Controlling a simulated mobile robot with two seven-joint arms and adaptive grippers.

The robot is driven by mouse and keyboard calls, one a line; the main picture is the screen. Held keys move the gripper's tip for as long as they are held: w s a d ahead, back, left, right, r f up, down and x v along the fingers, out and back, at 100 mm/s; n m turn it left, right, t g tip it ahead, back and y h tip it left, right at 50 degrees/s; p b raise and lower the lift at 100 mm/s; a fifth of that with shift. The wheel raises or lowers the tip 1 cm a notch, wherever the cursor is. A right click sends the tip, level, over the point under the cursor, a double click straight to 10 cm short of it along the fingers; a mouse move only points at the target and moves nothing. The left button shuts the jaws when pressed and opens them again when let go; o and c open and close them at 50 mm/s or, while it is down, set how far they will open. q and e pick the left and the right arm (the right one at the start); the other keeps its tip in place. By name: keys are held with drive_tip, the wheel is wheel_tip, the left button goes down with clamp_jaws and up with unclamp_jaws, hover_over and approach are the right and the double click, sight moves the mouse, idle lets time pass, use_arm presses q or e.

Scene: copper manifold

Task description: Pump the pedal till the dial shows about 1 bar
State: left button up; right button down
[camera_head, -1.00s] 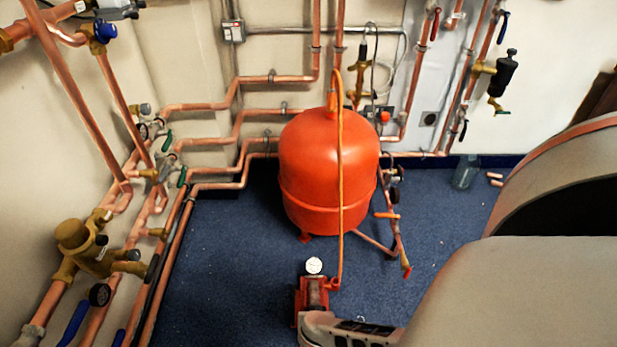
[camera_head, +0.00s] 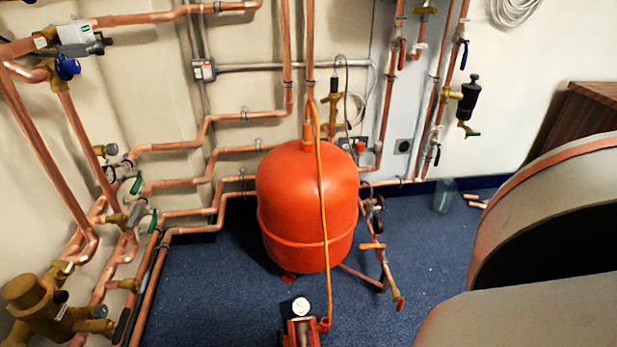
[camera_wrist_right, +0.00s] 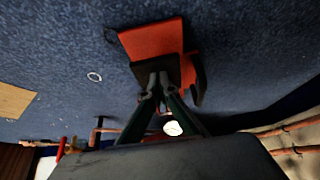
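The red foot pump (camera_head: 302,332) stands on the blue floor at the bottom of the head view, its lower part cut off. Its round white dial (camera_head: 301,307) faces up; the reading is too small to tell. In the right wrist view the dial (camera_wrist_right: 172,128) is a white disc between my finger links. The red pedal (camera_wrist_right: 152,40) with a dark end lies just beyond my right gripper (camera_wrist_right: 158,80). The right fingertips are together and overlap the dark end; contact cannot be told. My left gripper is in neither view.
A large red tank (camera_head: 308,200) stands behind the pump, with an orange hose (camera_head: 322,190) running down to it. Copper pipes line the left and back walls. A clear container (camera_head: 444,196) stands at the back right. Blue floor is open left of the pump.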

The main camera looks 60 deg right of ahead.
drive_tip(key=shift+r, duration=0.35)
wheel_tip(320, 180, up, 9)
drive_tip(key=shift+r, duration=0.1)
idle(0.7)
